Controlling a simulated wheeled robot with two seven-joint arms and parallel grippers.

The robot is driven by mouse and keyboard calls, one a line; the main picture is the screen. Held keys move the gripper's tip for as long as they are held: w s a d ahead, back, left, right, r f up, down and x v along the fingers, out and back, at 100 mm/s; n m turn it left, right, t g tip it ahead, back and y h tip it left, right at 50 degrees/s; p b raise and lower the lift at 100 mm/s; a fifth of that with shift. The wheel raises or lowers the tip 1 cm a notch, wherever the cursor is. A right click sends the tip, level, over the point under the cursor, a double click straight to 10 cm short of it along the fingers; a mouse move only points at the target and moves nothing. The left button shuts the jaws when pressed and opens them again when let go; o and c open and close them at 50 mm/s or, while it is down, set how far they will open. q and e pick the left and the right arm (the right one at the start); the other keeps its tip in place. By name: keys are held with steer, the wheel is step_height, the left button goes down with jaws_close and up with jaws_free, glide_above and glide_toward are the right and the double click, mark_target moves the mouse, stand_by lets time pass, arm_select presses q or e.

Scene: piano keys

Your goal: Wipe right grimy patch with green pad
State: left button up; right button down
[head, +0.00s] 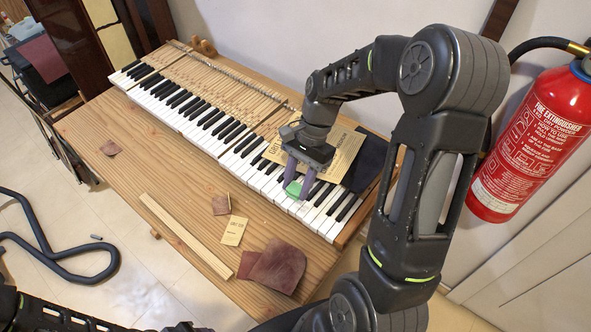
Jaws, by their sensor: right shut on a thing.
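My right gripper (300,181) points down over the right part of the piano keyboard (232,151). It is shut on a small green pad (293,189), which shows between the fingertips at the white keys. Whether the pad presses on the keys or hovers just above them I cannot tell. I cannot make out a grimy patch; the gripper and pad cover part of the keys there. My left arm shows only as dark links at the bottom left, and its gripper is not in view.
The keyboard lies on a wooden table (130,172). A wooden strip (187,236), brown leather pieces (277,266) and a small card (233,231) lie in front. A printed sheet (340,155) lies behind the gripper. A red fire extinguisher (530,140) stands at right.

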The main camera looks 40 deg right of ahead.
mark_target(294, 191)
steer(key=shift+r+p, duration=1.05)
steer(key=shift+r, duration=0.55)
steer(key=shift+s, duration=0.1)
